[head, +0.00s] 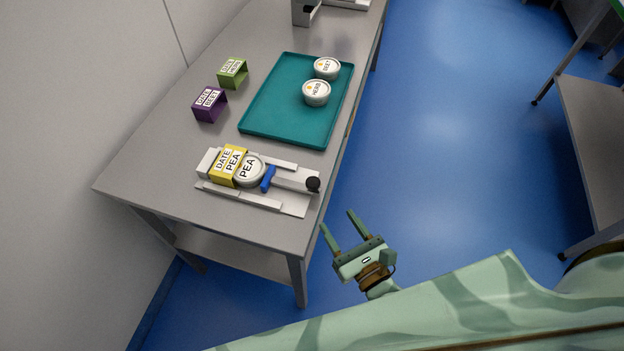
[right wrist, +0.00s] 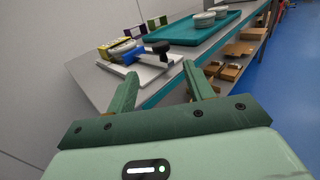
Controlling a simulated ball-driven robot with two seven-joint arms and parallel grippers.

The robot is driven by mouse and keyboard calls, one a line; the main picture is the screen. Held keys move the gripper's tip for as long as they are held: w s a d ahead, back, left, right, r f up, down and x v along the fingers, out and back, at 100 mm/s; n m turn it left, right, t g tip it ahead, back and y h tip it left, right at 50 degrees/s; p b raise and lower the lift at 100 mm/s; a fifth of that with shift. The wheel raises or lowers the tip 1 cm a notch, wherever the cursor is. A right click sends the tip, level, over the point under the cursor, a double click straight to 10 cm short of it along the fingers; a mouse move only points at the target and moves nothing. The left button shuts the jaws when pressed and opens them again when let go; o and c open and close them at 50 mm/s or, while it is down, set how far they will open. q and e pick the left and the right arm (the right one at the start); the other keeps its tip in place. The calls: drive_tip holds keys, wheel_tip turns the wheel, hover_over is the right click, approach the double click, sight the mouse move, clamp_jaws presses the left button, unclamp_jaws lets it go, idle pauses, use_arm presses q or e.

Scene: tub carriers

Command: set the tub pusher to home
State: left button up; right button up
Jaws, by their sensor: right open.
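The tub pusher is a blue block (head: 268,179) on a rod with a black knob (head: 313,184), mounted on a light grey fixture (head: 250,198) near the table's front end. A white tub labelled PEA (head: 249,169) sits between the blue block and a yellow sleeve (head: 229,164) labelled DATE PEA. The tub touches or nearly touches both. The black knob also shows in the right wrist view (right wrist: 161,47). My right gripper (head: 338,220) is open and empty, off the table's near right corner, apart from the knob. My left gripper is not in view.
A teal tray (head: 270,125) holds tubs labelled BEET (head: 327,68) and HERB (head: 316,92). Purple (head: 209,104) and green (head: 233,73) sleeves stand left of it. A wall borders the table's left; open blue floor lies to the right.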

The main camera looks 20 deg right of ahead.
sight(316, 187)
drive_tip(key=w, duration=0.4)
drive_tip(key=w+a, duration=0.1)
drive_tip(key=w, duration=0.3)
drive_tip(key=w+a, duration=0.1)
drive_tip(key=w, duration=0.4)
drive_tip(key=shift+a, duration=0.2)
